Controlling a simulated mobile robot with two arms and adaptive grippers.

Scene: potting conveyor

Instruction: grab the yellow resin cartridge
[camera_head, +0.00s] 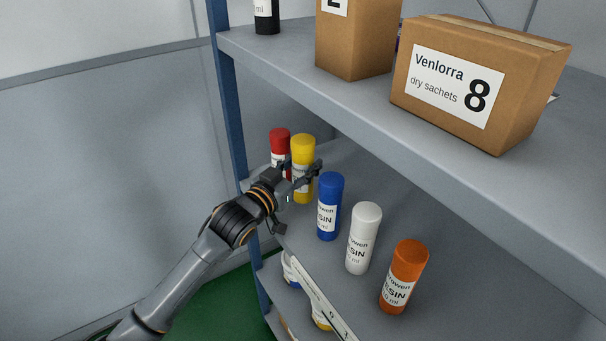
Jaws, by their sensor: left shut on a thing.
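The yellow resin cartridge (303,150) stands upright on the middle shelf, between a red and a blue cartridge. My left gripper (303,173) comes in from the lower left and is shut on the yellow cartridge. Its fingers cross the cartridge at about the label and hide part of it. The cartridge looks to be at shelf level; I cannot tell whether its base touches the shelf. My right gripper is not in view.
A red cartridge (280,138) stands close to the left of the yellow one. Blue (329,206), white (364,238) and orange (404,276) cartridges stand in a row to the right. The upper shelf (330,98) hangs above with cardboard boxes (480,82). A blue post (229,110) rises at left.

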